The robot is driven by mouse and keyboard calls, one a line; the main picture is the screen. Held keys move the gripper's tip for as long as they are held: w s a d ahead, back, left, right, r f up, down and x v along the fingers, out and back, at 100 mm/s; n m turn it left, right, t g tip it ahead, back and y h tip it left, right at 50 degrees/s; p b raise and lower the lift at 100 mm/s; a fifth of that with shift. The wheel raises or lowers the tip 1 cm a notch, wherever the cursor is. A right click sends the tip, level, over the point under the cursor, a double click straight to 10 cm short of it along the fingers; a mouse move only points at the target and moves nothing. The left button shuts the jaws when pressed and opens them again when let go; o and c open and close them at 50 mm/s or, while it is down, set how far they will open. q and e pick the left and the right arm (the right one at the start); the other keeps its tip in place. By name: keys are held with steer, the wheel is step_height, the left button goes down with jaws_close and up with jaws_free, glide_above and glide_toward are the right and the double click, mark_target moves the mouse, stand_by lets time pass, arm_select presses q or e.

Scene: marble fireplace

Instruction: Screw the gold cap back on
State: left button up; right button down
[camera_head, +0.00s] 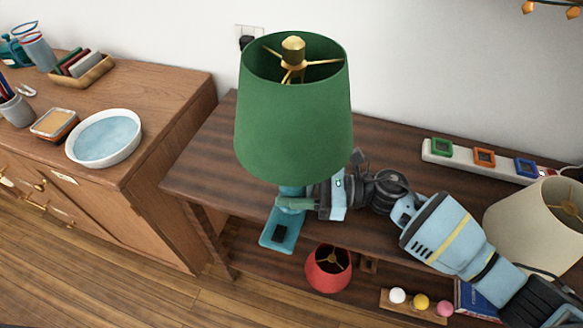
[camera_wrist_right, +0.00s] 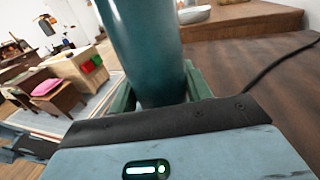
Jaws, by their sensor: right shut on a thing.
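The gold cap (camera_head: 293,44) sits at the centre of the gold spokes inside the top of the green lampshade (camera_head: 293,120). Whether it is tight or loose I cannot tell. The shade hides most of the lamp. A bit of the teal lamp body (camera_head: 291,190) shows below the shade; it also fills the middle of the right wrist view (camera_wrist_right: 145,50). My right gripper (camera_head: 292,204) is shut around the lamp body, low under the shade, well below the cap. My left gripper is not in view.
A white strip with coloured frames (camera_head: 462,156) lies behind. A cream lampshade (camera_head: 525,225) stands right. A cabinet with a white bowl (camera_head: 104,138) stands left.

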steer(key=c, duration=0.6)
jaws_free()
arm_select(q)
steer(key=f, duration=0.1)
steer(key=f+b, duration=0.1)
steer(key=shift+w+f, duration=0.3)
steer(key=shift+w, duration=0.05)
arm_select(e)
steer(key=d, duration=0.6)
steer(key=shift+s+d+f, duration=0.15)
steer(key=shift+s+d, duration=0.05)
steer(key=shift+d, duration=0.1)
arm_select(q)
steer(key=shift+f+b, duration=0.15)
steer(key=shift+b, duration=0.15)
arm_select(e)
steer(key=shift+d, duration=0.6)
steer(key=shift+s, duration=0.1)
